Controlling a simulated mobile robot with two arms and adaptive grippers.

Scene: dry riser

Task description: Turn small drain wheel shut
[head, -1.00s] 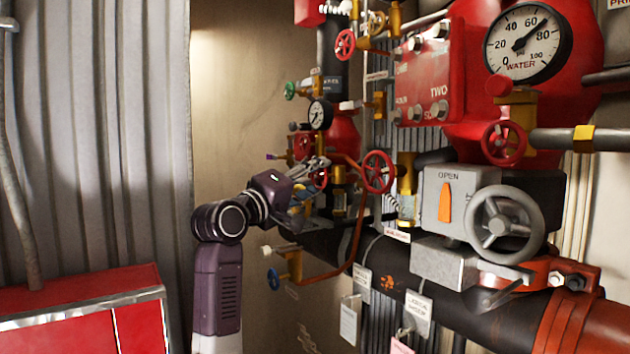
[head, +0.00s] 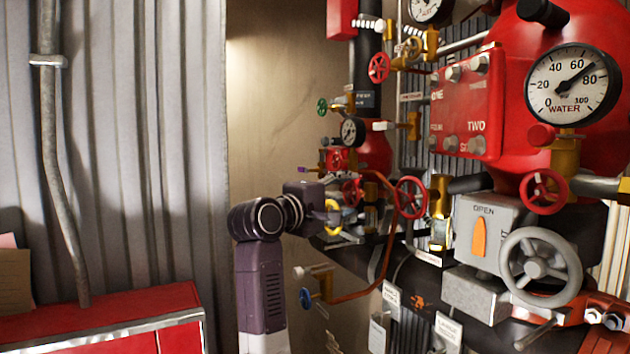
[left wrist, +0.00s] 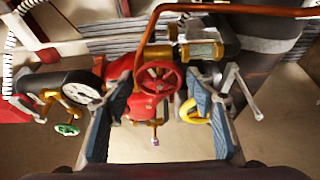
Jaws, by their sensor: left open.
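No wheel carries a readable drain label, so I cannot tell for sure which is the small drain wheel. In the left wrist view a small red wheel (left wrist: 158,78) faces me between the finger pads of my left gripper (left wrist: 163,95), which is open and empty. A yellow wheel (left wrist: 191,111) lies close to the inner side of the right-hand finger; I cannot tell whether they touch. In the head view my left gripper (head: 328,220) is at the pipework beside the yellow wheel (head: 333,204), below a small red wheel (head: 351,192). My right gripper is not in view.
A larger red wheel (head: 411,197) and a curved copper pipe (head: 387,250) stand right of the gripper. A blue-handled valve (head: 306,298) is below. A green wheel (left wrist: 67,129) and a gauge (left wrist: 82,92) lie left in the wrist view. A big grey handwheel (head: 540,267) is further right.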

